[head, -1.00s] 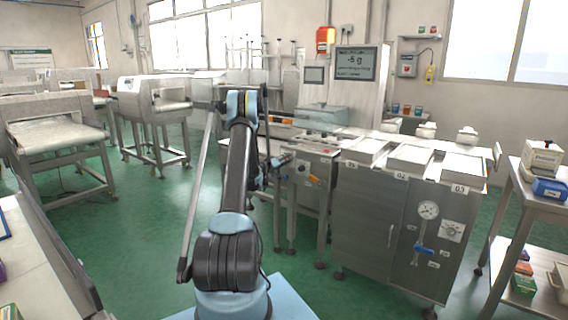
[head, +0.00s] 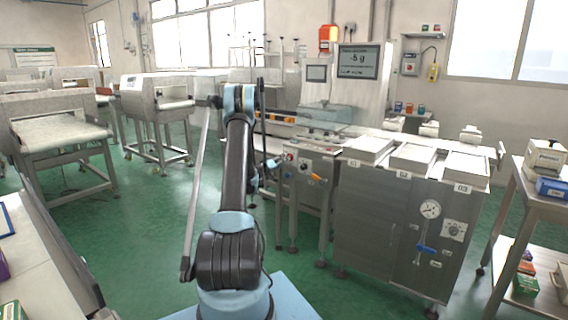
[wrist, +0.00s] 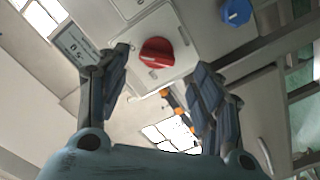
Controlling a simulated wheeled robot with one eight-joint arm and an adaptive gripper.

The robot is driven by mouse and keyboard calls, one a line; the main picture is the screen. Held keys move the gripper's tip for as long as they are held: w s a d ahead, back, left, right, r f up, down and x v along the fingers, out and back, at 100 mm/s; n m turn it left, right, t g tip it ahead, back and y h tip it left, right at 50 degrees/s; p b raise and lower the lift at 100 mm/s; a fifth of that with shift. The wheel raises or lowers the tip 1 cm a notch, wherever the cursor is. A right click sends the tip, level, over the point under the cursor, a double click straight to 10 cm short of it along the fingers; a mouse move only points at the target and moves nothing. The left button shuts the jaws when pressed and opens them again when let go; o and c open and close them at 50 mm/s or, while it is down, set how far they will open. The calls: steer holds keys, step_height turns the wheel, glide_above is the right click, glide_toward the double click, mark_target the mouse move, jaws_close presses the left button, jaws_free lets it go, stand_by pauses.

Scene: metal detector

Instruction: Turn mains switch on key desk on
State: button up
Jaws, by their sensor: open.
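The key desk (head: 312,151) is a small metal stand left of the steel cabinet in the head view, with small knobs and an orange handle. In the wrist view a red rotary knob (wrist: 157,52), which looks like the mains switch, sits on a pale panel. My gripper (wrist: 163,64) is open, with one finger on each side of the red knob in the picture. I cannot tell whether the fingers touch it. In the head view my gripper (head: 273,163) is beside the desk's left edge, partly hidden by my arm.
A blue knob (wrist: 236,12) is right of the red one in the wrist view. A side table (head: 545,190) is at far right. Green floor is open at left.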

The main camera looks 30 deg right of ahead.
steer(key=v, duration=0.7)
stand_by(0.4)
steer(key=s+a+r+g+y, duration=0.1)
steer(key=s+a+r, duration=0.2)
steer(key=a+r, duration=0.2)
steer(key=s+a+r+y, duration=0.2)
steer(key=s+a+r, duration=0.1)
steer(key=a+r, duration=0.15)
steer(key=s+a+r+g+y, duration=0.1)
steer(key=s+a+r+y, duration=0.35)
steer(key=s+a, duration=0.65)
steer(key=s+a+f+n+g+y, duration=0.1)
steer(key=s+a+f+y, duration=0.2)
steer(key=s+a, duration=0.6)
steer(key=s+a+f+n+g+y, duration=0.1)
steer(key=s+a+f+n+y, duration=0.1)
steer(key=s+a, duration=0.8)
steer(key=s+a+f+n+y, duration=0.1)
steer(key=s+a+f+y, duration=0.3)
steer(key=s+a, duration=0.5)
steer(key=s+f, duration=0.1)
steer(key=s, duration=0.5)
steer(key=shift+a+n+g, duration=0.25)
steer(key=shift+n+g, duration=0.15)
